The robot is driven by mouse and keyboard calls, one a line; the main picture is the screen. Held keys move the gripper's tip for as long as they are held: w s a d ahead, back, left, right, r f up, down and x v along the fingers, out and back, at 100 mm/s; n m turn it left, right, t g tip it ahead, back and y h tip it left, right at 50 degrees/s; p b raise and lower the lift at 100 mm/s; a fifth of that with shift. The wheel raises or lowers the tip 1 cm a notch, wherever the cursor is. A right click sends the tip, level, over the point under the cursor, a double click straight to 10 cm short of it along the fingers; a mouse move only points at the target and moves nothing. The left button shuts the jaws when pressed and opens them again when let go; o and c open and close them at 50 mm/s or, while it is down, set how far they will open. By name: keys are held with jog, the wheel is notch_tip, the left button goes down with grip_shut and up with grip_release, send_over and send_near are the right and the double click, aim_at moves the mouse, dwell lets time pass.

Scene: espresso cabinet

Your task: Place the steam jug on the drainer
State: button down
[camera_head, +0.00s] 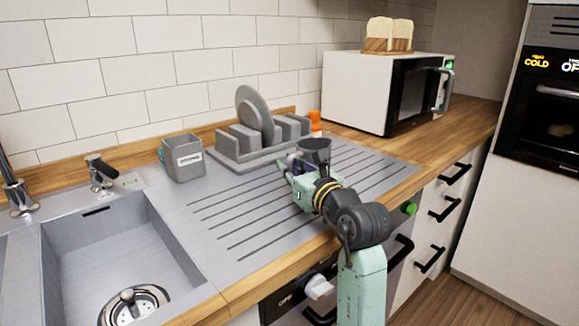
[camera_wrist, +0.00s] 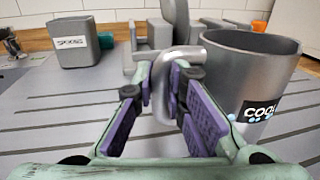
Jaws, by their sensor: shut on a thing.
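The steam jug (camera_head: 314,151) is a grey metal cup with a curved handle. It is upright over the far right part of the drainer (camera_head: 240,215), the ribbed grey surface right of the sink. In the wrist view the jug (camera_wrist: 262,75) shows a dark "COOL" label, and its handle sits between the purple finger pads. My gripper (camera_head: 296,168) is shut on that handle, and its fingers also show in the wrist view (camera_wrist: 163,90). I cannot tell whether the jug's base touches the drainer.
A dish rack (camera_head: 228,158) with plates stands behind the jug, with an orange-capped bottle (camera_head: 315,124) beside it. A grey labelled holder (camera_head: 183,160) stands at the back left. The sink (camera_head: 110,260) is at left. A microwave (camera_head: 360,92) stands at the back right. The drainer's front and middle are clear.

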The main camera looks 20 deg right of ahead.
jog(key=shift+f, duration=0.1)
jog(key=c, duration=2.1)
grip_release()
jog(key=shift+f, duration=0.1)
jog(key=o, duration=0.5)
jog(key=shift+c, duration=0.2)
jog(key=shift+s+r, duration=0.15)
jog(key=shift+r, duration=0.05)
jog(key=s, duration=0.4)
jog(key=s+d+b, duration=0.1)
jog(key=s, duration=0.2)
jog(key=s+b, duration=0.1)
jog(key=s, duration=0.3)
jog(key=shift+s+d, duration=0.35)
